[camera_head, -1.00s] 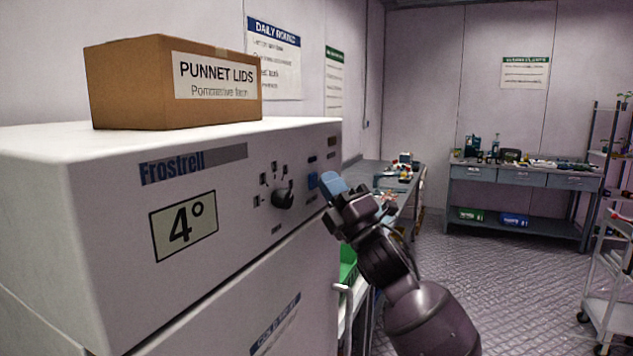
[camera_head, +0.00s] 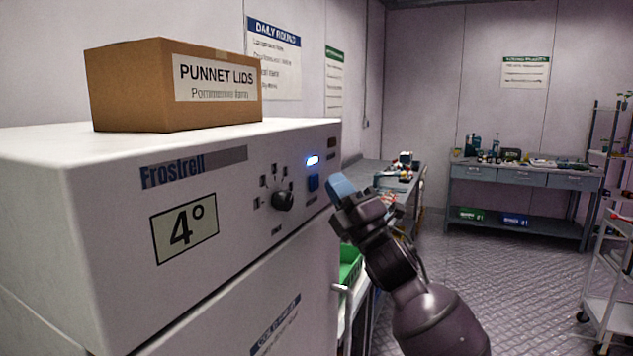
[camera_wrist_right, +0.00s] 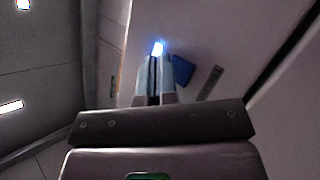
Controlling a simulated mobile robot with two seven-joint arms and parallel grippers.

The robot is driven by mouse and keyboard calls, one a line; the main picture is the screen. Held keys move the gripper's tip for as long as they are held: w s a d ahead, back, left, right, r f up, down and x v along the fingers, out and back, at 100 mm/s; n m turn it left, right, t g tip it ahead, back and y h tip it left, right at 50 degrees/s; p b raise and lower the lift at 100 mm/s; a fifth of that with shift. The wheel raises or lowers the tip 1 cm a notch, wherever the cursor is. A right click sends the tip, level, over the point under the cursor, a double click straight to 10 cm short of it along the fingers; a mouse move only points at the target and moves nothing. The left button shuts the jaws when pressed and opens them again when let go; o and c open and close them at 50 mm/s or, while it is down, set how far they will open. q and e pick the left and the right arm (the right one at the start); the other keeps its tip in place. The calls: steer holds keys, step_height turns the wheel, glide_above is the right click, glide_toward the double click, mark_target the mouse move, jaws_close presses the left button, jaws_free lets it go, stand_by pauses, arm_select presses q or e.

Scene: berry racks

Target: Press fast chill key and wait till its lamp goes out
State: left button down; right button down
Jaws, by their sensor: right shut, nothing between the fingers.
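The white Frostrell cabinet (camera_head: 110,200) stands at the left, with a 4° display (camera_head: 184,229) and a dark knob (camera_head: 283,201) on its front panel. A lamp (camera_head: 313,161) on the panel glows blue-white; it also shows lit in the right wrist view (camera_wrist_right: 158,48). Just below the lamp is a blue key (camera_head: 313,183), seen beside the fingertips in the right wrist view (camera_wrist_right: 183,70). My right gripper (camera_head: 340,187) is shut and empty, its blue-tipped fingers a little right of the key and apart from it. My left gripper is out of view.
A cardboard box labelled PUNNET LIDS (camera_head: 130,90) sits on top of the cabinet. A cluttered side bench (camera_head: 365,172) and a green crate (camera_head: 349,265) are beyond it. A workbench (camera_head: 520,177) stands at the back and a wheeled rack (camera_head: 605,255) at the right. The floor between is clear.

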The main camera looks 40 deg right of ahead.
stand_by(0.3)
steer(key=s, duration=0.1)
steer(key=s+d, duration=0.1)
steer(key=s, duration=0.1)
steer(key=s+d, duration=0.1)
steer(key=shift+s+d+p, duration=0.15)
steer(key=shift+s+p, duration=0.1)
steer(key=shift+p, duration=0.15)
stand_by(0.9)
